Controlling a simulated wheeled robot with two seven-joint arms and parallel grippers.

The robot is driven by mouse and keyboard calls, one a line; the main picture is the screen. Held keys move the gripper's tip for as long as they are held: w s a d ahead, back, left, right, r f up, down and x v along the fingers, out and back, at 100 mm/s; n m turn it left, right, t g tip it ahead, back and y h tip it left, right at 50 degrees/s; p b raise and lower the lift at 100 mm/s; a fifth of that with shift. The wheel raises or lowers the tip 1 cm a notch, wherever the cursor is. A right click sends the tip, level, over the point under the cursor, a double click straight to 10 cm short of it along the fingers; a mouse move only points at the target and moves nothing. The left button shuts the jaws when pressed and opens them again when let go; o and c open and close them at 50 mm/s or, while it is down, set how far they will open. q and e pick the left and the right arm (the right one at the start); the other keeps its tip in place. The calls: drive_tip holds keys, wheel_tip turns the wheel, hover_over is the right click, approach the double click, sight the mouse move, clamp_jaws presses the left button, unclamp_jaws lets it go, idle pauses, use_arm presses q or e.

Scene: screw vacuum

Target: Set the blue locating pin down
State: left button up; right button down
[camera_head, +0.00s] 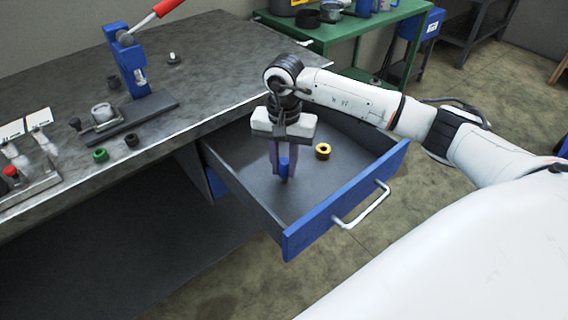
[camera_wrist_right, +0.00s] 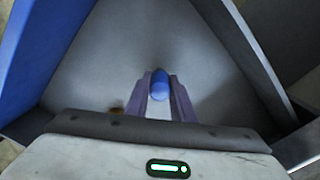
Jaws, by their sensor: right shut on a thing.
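The blue locating pin (camera_head: 284,167) is held upright between the fingers of my right gripper (camera_head: 281,165). The pin also shows in the right wrist view (camera_wrist_right: 160,84), with the two purple fingers of the right gripper (camera_wrist_right: 160,100) on either side of it. The gripper points down inside the open drawer (camera_head: 346,211), which has a blue front and a grey floor. Whether the pin's lower end touches the drawer floor cannot be told. My left gripper is not in view.
A yellow ring (camera_head: 323,151) lies in the drawer, right of my gripper. The workbench (camera_head: 205,70) at left carries a blue press with a red handle (camera_head: 131,65), a green ring (camera_head: 100,155) and a dark ring (camera_head: 132,140). A green table (camera_head: 330,34) stands behind. Drawer walls surround my gripper.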

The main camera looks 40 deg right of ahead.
sight(284, 160)
drive_tip(key=c, duration=1.5)
unclamp_jaws()
wheel_tip(284, 160, up, 12)
drive_tip(key=shift+r, duration=0.1)
